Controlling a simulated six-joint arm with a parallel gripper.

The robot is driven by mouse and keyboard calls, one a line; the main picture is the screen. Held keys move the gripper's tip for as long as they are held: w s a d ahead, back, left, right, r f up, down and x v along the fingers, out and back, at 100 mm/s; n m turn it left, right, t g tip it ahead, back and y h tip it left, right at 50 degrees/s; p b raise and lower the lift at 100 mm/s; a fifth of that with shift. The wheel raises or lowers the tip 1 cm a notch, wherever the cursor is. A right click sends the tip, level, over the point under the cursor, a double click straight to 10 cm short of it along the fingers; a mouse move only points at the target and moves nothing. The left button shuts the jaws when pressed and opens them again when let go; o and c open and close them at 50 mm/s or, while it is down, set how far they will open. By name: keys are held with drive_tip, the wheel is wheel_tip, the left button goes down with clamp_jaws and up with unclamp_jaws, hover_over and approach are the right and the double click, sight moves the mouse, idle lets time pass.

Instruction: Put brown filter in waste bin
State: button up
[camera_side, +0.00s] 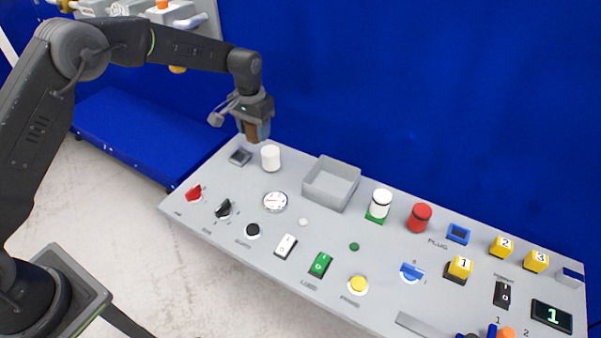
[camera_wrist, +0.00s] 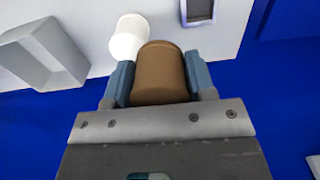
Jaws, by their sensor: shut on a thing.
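The brown filter (camera_wrist: 160,75) is a brown cylinder held between the two blue-grey fingers of my gripper (camera_wrist: 160,82) in the wrist view. In the side view my gripper (camera_side: 254,130) points down over the back left of the panel, with the brown filter (camera_side: 252,132) partly hidden between its fingers. An open grey box (camera_side: 330,190), which may be the waste bin, sits on the panel to the right of my gripper. It also shows at the left of the wrist view (camera_wrist: 36,62).
A white cylinder (camera_side: 270,158) stands close to the held filter. A dark square socket (camera_side: 240,156) is left of it. A round gauge (camera_side: 275,202) and a white cylinder on a green base (camera_side: 380,204) flank the box. A blue wall (camera_side: 430,90) rises behind the panel.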

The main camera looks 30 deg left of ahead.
drive_tip(key=d+r, duration=0.3)
drive_tip(key=d, duration=0.6)
drive_tip(key=d+f, duration=0.2)
drive_tip(key=d, duration=0.1)
drive_tip(key=d+f, duration=0.2)
drive_tip(key=d, duration=0.2)
drive_tip(key=w+d+f, duration=0.1)
drive_tip(key=d+f, duration=0.1)
drive_tip(key=d, duration=0.2)
drive_tip(key=shift+w+f, duration=0.1)
drive_tip(key=shift+f, duration=0.1)
drive_tip(key=shift+d+f, duration=0.3)
drive_tip(key=shift+d, duration=0.2)
drive_tip(key=shift+f, duration=1.95)
drive_tip(key=shift+f, duration=0.1)
drive_tip(key=shift+f, duration=0.1)
drive_tip(key=o, duration=1.2)
